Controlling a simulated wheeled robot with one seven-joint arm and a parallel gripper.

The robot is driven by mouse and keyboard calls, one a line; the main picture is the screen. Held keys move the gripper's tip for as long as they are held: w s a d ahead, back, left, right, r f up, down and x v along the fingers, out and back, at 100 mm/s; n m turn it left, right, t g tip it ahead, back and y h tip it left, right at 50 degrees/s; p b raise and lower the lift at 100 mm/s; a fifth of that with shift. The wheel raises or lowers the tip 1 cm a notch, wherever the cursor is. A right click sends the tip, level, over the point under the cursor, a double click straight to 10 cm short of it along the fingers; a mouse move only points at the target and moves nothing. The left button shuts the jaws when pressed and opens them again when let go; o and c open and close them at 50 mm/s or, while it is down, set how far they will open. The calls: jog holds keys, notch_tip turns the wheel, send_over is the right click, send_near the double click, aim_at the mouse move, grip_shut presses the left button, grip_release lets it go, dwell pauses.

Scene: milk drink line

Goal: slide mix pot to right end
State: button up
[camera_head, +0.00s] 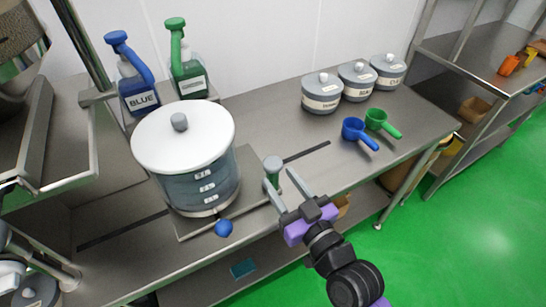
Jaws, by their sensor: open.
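The mix pot (199,179) is a clear grey cylinder with a white lid and grey knob. It stands upright on a flat metal plate (250,193) at the left-middle of the steel counter. A dark slot in the counter shows on both sides of the plate. A post with a green-grey knob (272,166) stands at the plate's right side. A blue ball (223,228) sits at the pot's front. My gripper (280,184) is open, with its fingers close to the knobbed post; whether they touch it or stand around it I cannot tell.
A blue bottle (136,85) and a green bottle (187,72) stand behind the pot. Several lidded grey canisters (321,92) stand at the back right, with a blue scoop (356,130) and a green scoop (378,121) before them. Counter between pot and scoops is mostly clear.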

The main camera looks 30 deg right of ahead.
aim_at(267, 161)
jog(key=w+p, duration=0.1)
jog(key=w, duration=0.6)
jog(key=shift+w+p, duration=0.15)
jog(key=shift+p, duration=0.25)
jog(key=shift+c, duration=0.3)
grip_shut()
dwell(0.8)
